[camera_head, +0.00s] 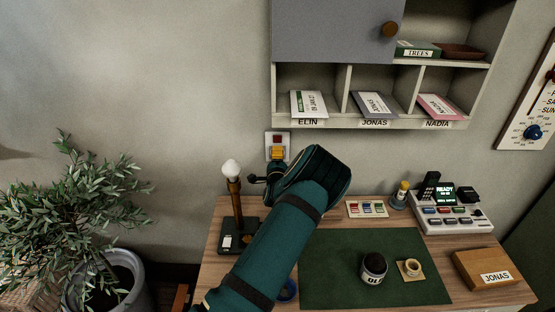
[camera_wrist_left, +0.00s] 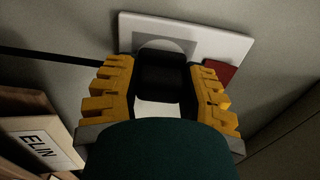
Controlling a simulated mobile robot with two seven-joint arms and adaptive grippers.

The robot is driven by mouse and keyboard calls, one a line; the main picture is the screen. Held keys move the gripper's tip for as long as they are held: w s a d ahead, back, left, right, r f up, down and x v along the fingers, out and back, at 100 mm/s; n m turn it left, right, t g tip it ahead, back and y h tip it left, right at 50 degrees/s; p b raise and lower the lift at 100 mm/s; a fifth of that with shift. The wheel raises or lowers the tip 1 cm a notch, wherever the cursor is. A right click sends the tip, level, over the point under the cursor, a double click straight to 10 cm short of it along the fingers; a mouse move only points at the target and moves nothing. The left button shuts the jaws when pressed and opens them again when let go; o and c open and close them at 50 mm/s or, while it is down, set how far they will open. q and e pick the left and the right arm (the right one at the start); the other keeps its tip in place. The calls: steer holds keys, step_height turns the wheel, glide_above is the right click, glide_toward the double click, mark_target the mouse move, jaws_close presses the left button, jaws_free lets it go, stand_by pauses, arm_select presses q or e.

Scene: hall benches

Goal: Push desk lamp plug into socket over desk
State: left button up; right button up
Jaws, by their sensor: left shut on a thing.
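The wall socket (camera_head: 284,136) is a white plate with a red switch, above the desk's back edge and below the shelf unit. It also fills the top of the left wrist view (camera_wrist_left: 225,42). My left gripper (camera_head: 278,154) has yellow fingers and is right in front of the plate. In the left wrist view it (camera_wrist_left: 161,68) is shut on the black plug (camera_wrist_left: 160,80). The plug lies over the plate's round recess; I cannot tell how deep it sits. The desk lamp (camera_head: 235,205), with a bare white bulb, stands left of my forearm. My right gripper is out of view.
The shelf unit (camera_head: 340,122) with labelled pigeonholes hangs just above the socket. A potted plant (camera_head: 75,205) stands left.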

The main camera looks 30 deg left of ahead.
arm_select(q)
steer(key=shift+w+a, duration=0.15)
steer(key=shift+w, duration=0.05)
steer(key=o, duration=1.1)
steer(key=shift+c, duration=0.2)
steer(key=v, duration=1.2)
